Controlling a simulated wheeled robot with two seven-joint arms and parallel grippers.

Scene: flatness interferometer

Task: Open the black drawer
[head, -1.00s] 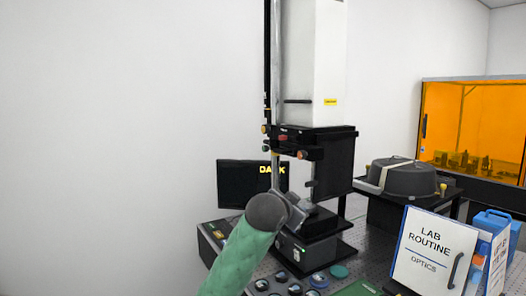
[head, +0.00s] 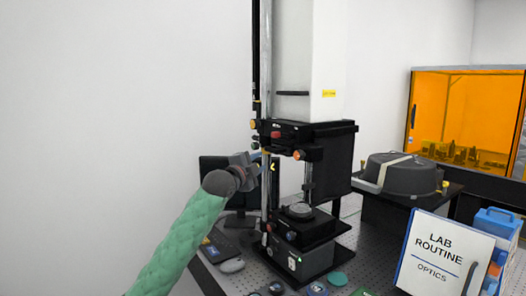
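The interferometer has a black housing (head: 330,160) at mid-height under its white column, with small orange and red knobs on its front; this may be the black drawer, but I cannot tell for sure. No gap or pulled-out part shows on it. My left gripper (head: 264,163), on a green-sleeved arm, is just left of the housing's front, in front of the dark monitor (head: 210,170). It appears small and edge-on, so its finger opening is unclear. I cannot tell whether it touches the instrument. My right gripper is out of view.
Below the housing are a stage with a round grey piece (head: 299,211) and a black base unit (head: 300,262).

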